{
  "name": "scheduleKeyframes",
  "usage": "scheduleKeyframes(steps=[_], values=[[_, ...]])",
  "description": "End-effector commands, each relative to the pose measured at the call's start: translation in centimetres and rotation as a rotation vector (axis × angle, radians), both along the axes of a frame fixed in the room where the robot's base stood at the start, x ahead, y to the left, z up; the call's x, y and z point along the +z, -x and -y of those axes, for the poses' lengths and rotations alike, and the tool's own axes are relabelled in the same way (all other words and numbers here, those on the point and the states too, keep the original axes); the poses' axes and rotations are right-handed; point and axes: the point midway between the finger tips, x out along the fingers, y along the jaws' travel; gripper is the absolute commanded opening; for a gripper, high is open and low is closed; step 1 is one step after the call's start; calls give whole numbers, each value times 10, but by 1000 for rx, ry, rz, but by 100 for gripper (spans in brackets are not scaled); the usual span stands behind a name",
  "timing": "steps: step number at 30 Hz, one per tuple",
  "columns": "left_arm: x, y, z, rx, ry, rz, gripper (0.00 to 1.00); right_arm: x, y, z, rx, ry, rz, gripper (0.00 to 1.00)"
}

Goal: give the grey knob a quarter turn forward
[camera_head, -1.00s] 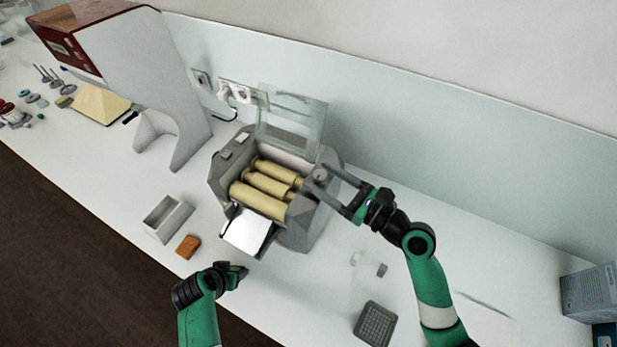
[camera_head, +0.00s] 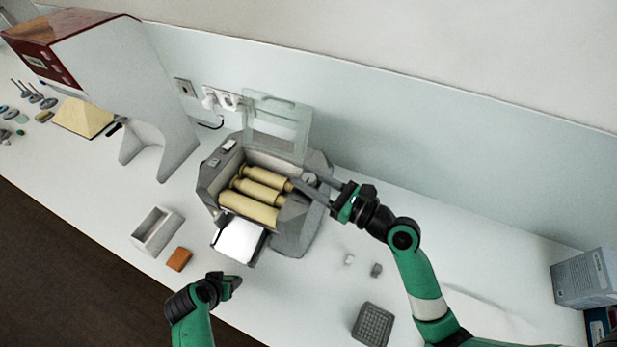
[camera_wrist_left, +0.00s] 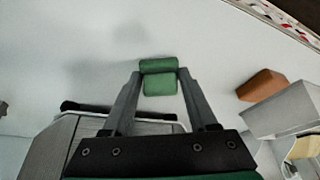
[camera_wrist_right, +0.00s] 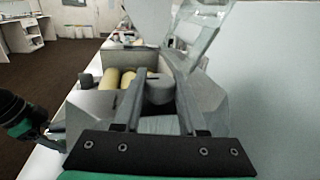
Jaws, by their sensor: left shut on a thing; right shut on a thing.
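The roller mill (camera_head: 305,232) stands on the bench with pale cream rollers (camera_head: 250,207) in its open top. The grey knob (camera_head: 309,178) is at the mill's right end. My right gripper (camera_head: 311,186) reaches it from the right. In the right wrist view its fingers (camera_wrist_right: 157,92) are shut on the round knob (camera_wrist_right: 158,89), one on each side. My left gripper (camera_head: 236,282) is low in front of the mill, apart from it. In the left wrist view its fingers (camera_wrist_left: 158,80) are shut on a small green piece (camera_wrist_left: 159,84).
A clear lid (camera_head: 277,122) stands raised behind the rollers. A white tray (camera_head: 238,238) juts from the mill's front. A grey open box (camera_head: 157,231) and an orange block (camera_head: 179,259) lie left. A dark grid tray (camera_head: 372,325) and two small pieces lie right.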

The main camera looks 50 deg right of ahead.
Motion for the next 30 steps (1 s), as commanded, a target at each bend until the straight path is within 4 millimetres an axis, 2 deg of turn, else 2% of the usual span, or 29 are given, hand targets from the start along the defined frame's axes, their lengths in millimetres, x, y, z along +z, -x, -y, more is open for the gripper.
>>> scheduleKeyframes(steps=[5,11,14,21,23,30], values=[[13,0,0,0,0,0,6,3,-1,0,-24,-5,-4,0],[47,0,0,0,1,1,6,7,-2,-1,-100,-10,-9,0],[76,0,0,0,1,1,6,12,-2,-1,-158,-10,-11,0],[161,0,0,0,0,0,6,18,-3,-4,-324,-7,-8,0],[176,0,0,0,0,0,6,16,-3,-5,-367,-6,-5,0],[190,0,0,0,0,0,6,6,-3,-4,-551,-2,10,0]])
